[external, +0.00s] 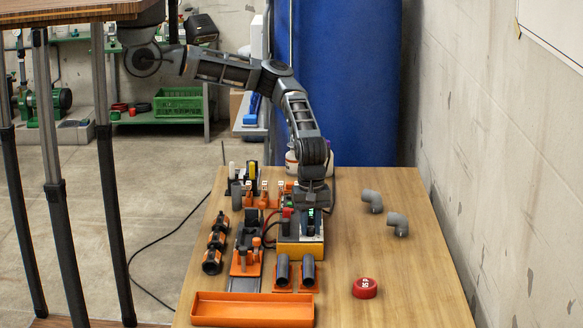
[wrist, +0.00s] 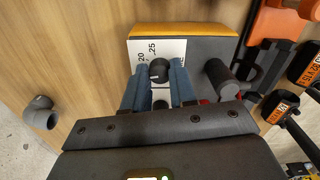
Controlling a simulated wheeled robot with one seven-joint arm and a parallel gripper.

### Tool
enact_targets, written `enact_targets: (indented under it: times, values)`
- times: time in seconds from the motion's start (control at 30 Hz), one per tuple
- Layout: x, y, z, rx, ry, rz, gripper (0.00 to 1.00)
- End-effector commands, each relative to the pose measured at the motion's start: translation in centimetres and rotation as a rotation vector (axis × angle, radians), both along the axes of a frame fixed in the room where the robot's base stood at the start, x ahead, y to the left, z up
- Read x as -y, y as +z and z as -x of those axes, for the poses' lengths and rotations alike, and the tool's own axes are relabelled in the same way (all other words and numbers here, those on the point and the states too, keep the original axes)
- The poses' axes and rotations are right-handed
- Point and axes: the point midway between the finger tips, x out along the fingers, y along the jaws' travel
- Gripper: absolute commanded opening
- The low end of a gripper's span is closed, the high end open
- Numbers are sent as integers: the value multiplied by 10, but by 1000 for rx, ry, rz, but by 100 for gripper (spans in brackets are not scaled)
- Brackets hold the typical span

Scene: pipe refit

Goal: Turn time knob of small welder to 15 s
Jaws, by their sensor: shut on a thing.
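The small welder (external: 302,250), a box with orange sides and a dark top, stands on the wooden table below my gripper (external: 308,208). In the wrist view its dark top (wrist: 213,50) carries a white dial plate (wrist: 142,50) with the printed numbers 20 and 25. The round dark time knob (wrist: 158,70) sits on this plate between the two blue-grey fingers of my gripper (wrist: 158,86). The gripper is shut on the knob. A small light mark shows on the knob, but the number it points at is unclear. The fingers and gripper body hide the rest of the dial.
A dark cylindrical post (wrist: 222,78) stands close beside the fingers. Two grey pipe elbows (external: 372,200) (external: 397,224) and a red round object (external: 365,288) lie on the right. Orange holders with dark cylinders (external: 283,271) and an orange tray (external: 252,309) stand nearer. The table's right side is mostly clear.

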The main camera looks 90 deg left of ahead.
Motion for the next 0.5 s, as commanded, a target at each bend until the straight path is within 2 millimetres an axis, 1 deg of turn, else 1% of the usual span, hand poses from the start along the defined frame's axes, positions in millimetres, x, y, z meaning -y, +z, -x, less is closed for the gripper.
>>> enact_targets:
  times: [0.27, 0.3, 0.5]
  values:
    - [-1, 0, -1, 1, 1, -1, 0]
    - [-1, 0, -1, 1, 1, -1, 27]
    - [0, 0, 0, 1, 2, 0, 46]
